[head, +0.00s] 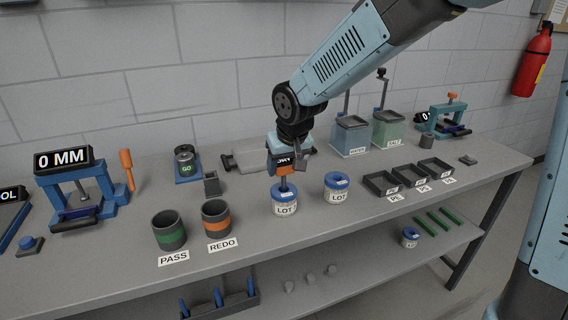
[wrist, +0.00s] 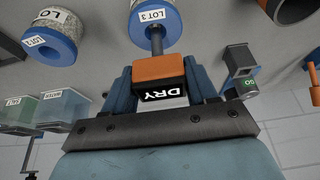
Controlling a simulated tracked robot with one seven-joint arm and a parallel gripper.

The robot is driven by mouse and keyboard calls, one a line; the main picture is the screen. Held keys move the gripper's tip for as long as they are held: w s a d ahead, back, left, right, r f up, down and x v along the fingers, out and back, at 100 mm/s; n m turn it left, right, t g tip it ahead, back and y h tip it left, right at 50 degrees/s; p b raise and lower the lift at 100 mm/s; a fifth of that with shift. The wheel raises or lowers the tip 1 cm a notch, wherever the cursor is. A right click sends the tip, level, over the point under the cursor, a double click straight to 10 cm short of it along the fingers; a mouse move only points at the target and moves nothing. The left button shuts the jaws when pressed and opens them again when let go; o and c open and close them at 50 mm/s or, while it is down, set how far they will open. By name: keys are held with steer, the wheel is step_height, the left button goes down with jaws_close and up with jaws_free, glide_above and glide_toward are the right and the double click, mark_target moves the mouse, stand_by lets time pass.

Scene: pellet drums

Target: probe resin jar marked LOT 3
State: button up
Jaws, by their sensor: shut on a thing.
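My gripper (head: 283,158) is shut on a probe (wrist: 158,72), which has an orange body, a small display reading DRY and a thin dark rod. The rod points down at the blue-topped white jar marked LOT 3 (wrist: 150,30), and its tip meets the middle of the jar's top. How deep the tip reaches is hidden. In the head view this jar (head: 285,206) stands upright on the bench under my gripper. A like jar marked LOT 2 (wrist: 45,42) stands beside it, to its right in the head view (head: 337,191).
PASS cup (head: 169,237) and REDO cup (head: 216,225) stand left of the jars. Black trays (head: 380,190) lie to the right. Boxes marked WATER (head: 350,140) and SALT (head: 388,135) stand behind. A 0 MM gauge (head: 63,160) is at far left.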

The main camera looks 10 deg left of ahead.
mark_target(285, 174)
steer(key=shift+f, duration=2.15)
stand_by(0.5)
steer(key=o, duration=1.2)
steer(key=shift+o, duration=0.2)
steer(key=shift+r, duration=0.15)
steer(key=v, duration=1.3)
steer(key=s+d+r+m+t+h, duration=0.1)
steer(key=s+d+r+m, duration=0.1)
steer(key=d, duration=0.8)
steer(key=s+d+r+m, duration=0.1)
steer(key=s+d+r, duration=0.15)
steer(key=d, duration=0.65)
steer(key=s+d+m+h, duration=0.1)
steer(key=s+d+m, duration=0.2)
steer(key=s+d, duration=0.6)
steer(key=d, duration=0.3)
steer(key=shift+s+d+t, duration=0.25)
steer(key=shift+d+t, duration=0.1)
steer(key=shift+t, duration=0.05)
